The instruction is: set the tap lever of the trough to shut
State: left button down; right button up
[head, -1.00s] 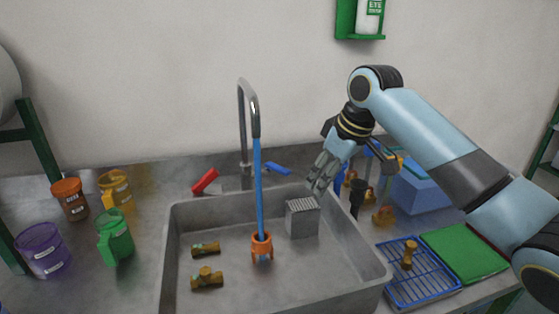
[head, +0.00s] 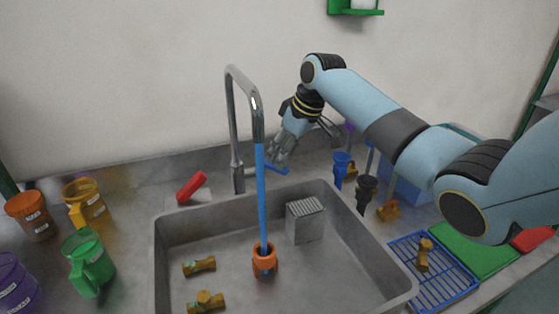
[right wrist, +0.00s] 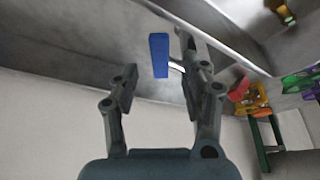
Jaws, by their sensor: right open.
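The metal trough (head: 350,255) has a tall curved tap (head: 233,130) at its back edge. A straight blue column runs from the spout down to an orange fitting (head: 264,262) in the trough. In the right wrist view the blue lever's end (right wrist: 158,55) shows between the open fingers (right wrist: 155,75); contact cannot be told. My left gripper is out of view.
A grey block (head: 305,220) and brass fittings (head: 200,266) sit in the trough. Blue and black nozzles (head: 366,193) stand right of it, near a blue rack (head: 430,275). Mugs and jars (head: 88,262) stand at left. The wall is close behind the tap.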

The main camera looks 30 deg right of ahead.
aim_at(273, 167)
jog(key=shift+x, duration=1.8)
jog(key=c, duration=0.5)
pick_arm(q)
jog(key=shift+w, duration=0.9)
pick_arm(e)
grip_shut()
